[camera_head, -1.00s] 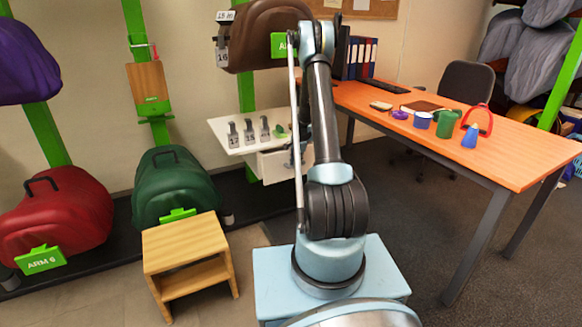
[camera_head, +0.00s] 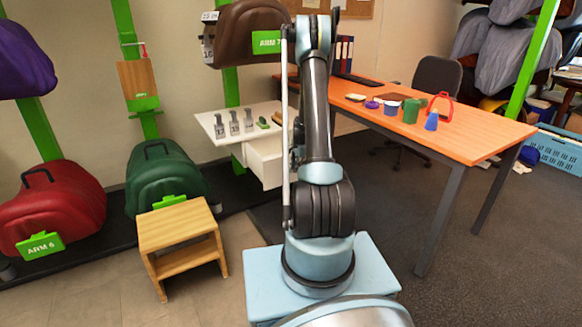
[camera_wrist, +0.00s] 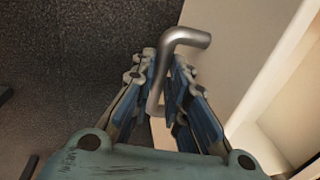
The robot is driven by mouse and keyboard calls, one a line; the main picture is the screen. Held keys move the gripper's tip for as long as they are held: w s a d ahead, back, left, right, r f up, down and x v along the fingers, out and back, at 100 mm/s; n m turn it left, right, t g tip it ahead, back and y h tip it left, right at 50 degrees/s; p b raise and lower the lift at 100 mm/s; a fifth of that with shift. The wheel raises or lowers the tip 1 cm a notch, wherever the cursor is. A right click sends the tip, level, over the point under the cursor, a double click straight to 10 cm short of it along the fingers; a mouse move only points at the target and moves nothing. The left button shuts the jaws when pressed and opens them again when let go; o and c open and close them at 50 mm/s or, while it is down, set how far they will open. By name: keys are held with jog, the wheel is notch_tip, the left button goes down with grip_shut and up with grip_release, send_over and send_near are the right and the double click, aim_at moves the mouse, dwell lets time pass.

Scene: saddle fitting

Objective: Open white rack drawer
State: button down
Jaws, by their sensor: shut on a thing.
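The white rack drawer (camera_head: 264,161) sticks out from under the white rack top (camera_head: 217,124) in the head view, to the left of my arm. In the wrist view its white front panel (camera_wrist: 235,60) runs diagonally, with the pale drawer inside (camera_wrist: 285,125) visible to its right. The grey metal bar handle (camera_wrist: 186,36) passes between my gripper's fingers. My gripper (camera_wrist: 164,68) is shut on this handle. In the head view my arm hides most of the gripper and the handle.
A wooden step stool (camera_head: 180,238) stands at the front left. An orange-topped desk (camera_head: 465,141) with cups stands to the right. Green (camera_head: 164,180) and red (camera_head: 50,205) saddles hang at the left. A brown saddle (camera_head: 240,32) hangs above the rack. Grey floor is clear right of my base.

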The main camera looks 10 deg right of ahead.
jog(key=shift+s+d, duration=0.5)
jog(key=shift+s, duration=0.15)
jog(key=c, duration=1.6)
grip_release()
jog(key=shift+o, duration=0.2)
jog(key=shift+a, duration=0.15)
notch_tip(320, 180, up, 12)
jog(key=s, duration=0.2)
jog(key=shift+d+f, duration=0.15)
jog(key=shift+d, duration=0.15)
